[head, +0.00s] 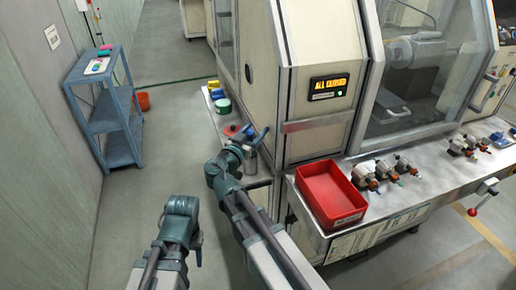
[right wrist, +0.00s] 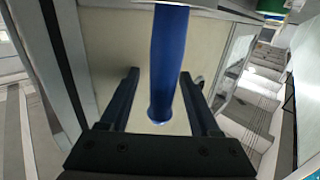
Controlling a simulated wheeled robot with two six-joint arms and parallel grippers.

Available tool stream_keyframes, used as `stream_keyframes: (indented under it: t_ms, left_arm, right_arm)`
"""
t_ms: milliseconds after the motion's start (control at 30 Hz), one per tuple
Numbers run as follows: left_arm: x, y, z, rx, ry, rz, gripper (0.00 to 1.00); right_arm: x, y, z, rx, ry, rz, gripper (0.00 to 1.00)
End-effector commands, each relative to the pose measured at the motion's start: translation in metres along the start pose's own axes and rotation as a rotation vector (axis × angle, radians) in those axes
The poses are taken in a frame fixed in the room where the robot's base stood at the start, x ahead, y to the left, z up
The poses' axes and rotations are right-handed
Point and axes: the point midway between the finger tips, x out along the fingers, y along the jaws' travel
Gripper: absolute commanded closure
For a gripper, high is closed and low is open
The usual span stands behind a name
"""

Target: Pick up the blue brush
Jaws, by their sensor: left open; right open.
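The blue brush (head: 261,136) shows in the head view as a small blue piece at the ledge by the machine's left corner. In the right wrist view its blue handle (right wrist: 168,62) runs down between the two fingers of my right gripper (right wrist: 160,98), which is open around it. The brush's far end is out of that view. In the head view my right gripper (head: 247,137) is beside the brush, partly hidden by its own arm. My left gripper (head: 197,245) hangs low at the left, apart from everything, and its fingers are hard to make out.
The machine (head: 310,75) has a side ledge with a green tin (head: 222,106) and a reddish disc (head: 232,130). A red bin (head: 330,195) and several small fixtures (head: 385,172) are on the front counter. Floor between is clear.

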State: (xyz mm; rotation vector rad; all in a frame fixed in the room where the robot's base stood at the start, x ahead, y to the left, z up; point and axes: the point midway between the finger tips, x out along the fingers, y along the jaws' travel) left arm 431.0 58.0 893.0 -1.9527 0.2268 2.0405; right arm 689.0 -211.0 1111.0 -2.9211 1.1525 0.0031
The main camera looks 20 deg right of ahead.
Motion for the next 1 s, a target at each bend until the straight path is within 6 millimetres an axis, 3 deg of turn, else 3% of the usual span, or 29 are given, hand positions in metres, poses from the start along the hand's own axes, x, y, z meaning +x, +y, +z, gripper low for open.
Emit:
stream_keyframes:
  t_ms: [200, 567, 1000]
  left_arm:
    - [0.0001, -0.0001, 0.0004, 0.000, 0.000, 0.000, 0.50]
    - [0.0000, -0.0001, 0.0003, 0.000, 0.000, 0.000, 0.50]
    - [-0.0005, -0.0001, 0.0003, 0.000, 0.000, 0.000, 0.50]
  right_arm:
    - [0.0007, -0.0005, 0.0000, 0.000, 0.000, 0.000, 0.37]
    - [0.0005, -0.0004, 0.0001, 0.000, 0.000, 0.000, 1.00]
    - [0.0006, -0.0004, -0.0006, 0.000, 0.000, 0.000, 1.00]
